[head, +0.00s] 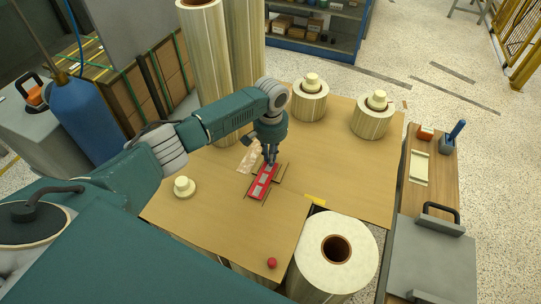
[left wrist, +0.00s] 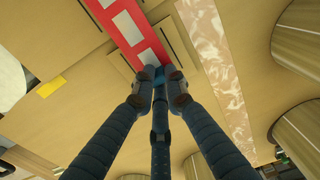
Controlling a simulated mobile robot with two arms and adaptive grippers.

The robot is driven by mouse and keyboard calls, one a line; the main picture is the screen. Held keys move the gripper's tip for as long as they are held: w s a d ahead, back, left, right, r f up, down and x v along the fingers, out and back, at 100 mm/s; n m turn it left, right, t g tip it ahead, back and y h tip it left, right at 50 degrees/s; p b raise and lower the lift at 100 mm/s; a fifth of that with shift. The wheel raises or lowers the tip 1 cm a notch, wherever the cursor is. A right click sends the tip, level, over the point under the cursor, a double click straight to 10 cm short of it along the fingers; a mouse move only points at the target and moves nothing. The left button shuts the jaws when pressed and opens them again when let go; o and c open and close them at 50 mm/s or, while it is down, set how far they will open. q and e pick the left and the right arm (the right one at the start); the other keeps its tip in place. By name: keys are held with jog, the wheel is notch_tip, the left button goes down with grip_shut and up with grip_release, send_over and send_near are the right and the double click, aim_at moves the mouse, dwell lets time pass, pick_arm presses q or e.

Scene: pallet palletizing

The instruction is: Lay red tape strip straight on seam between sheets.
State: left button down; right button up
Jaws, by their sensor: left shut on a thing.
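The red tape strip (head: 263,182), red with pale rectangles along it, lies slantwise low over the brown sheets in the middle of the work surface. My left gripper (head: 270,160) is at its far end, pointing down. In the left wrist view the strip (left wrist: 128,28) runs from the top edge to the closed fingertips (left wrist: 160,78), which hold its end. Thin dark outlines show on both sides of the strip. I cannot tell whether it touches the sheet or how exactly it lines up with the seam. A brown sheet (head: 220,205) lies at left, another (head: 345,165) at right. My right gripper is not in view.
A crinkled translucent strip (head: 250,157) lies beside the gripper. A yellow tag (head: 316,200) is at the sheet edge. Large rolls (head: 309,102) (head: 372,120) stand at the back, one (head: 335,255) in front. A red knob (head: 272,262) is near the front edge.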

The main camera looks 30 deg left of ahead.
pick_arm(q)
jog(key=shift+f, duration=0.1)
dwell(0.3)
jog(key=shift+p, duration=0.45)
jog(key=shift+f, duration=0.4)
dwell(0.7)
dwell(0.3)
jog(key=c, duration=1.7)
grip_release()
jog(key=shift+r, duration=0.1)
